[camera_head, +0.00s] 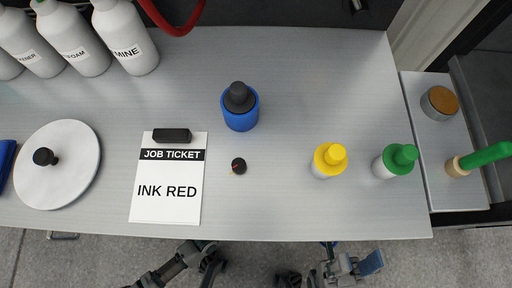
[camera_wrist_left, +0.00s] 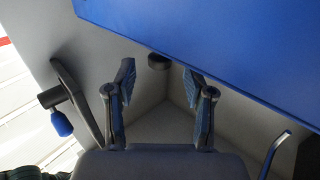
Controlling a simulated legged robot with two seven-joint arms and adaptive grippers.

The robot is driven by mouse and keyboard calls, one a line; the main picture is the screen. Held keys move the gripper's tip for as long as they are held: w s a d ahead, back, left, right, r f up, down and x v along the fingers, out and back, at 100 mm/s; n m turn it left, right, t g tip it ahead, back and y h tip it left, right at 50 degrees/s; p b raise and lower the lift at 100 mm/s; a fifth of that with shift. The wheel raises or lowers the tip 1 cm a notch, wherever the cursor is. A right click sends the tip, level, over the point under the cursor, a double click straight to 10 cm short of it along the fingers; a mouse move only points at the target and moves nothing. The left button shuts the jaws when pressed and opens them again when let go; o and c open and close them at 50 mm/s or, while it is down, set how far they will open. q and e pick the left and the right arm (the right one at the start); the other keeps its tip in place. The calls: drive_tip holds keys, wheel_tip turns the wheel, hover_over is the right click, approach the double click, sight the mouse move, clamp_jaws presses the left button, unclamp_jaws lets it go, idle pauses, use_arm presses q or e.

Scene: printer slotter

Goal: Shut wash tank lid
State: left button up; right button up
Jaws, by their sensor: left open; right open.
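In the left wrist view a large flat blue panel (camera_wrist_left: 225,40) crosses the top right, above a grey corner with walls meeting. It may be the wash tank lid; I cannot tell for sure, nor see its hinge. My left gripper (camera_wrist_left: 158,68) is open and empty in that view, its fingers spread below the panel's edge. A dark round knob (camera_wrist_left: 158,61) shows behind the fingertips. In the head view my right gripper (camera_head: 350,262) is open and empty, below the table's front edge. No tank is clearly visible in the head view.
The grey table (camera_head: 300,90) holds a white disc with a black knob (camera_head: 60,180), a job ticket (camera_head: 168,205) reading INK RED, and blue (camera_head: 240,117), yellow (camera_head: 325,168) and green (camera_head: 390,165) bottles. White bottles (camera_head: 80,50) stand at back left. A blue edge (camera_head: 7,160) shows far left.

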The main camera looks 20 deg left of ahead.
use_arm(q)
drive_tip(key=v, duration=1)
drive_tip(key=shift+a, duration=0.2)
drive_tip(key=shift+f, duration=0.1)
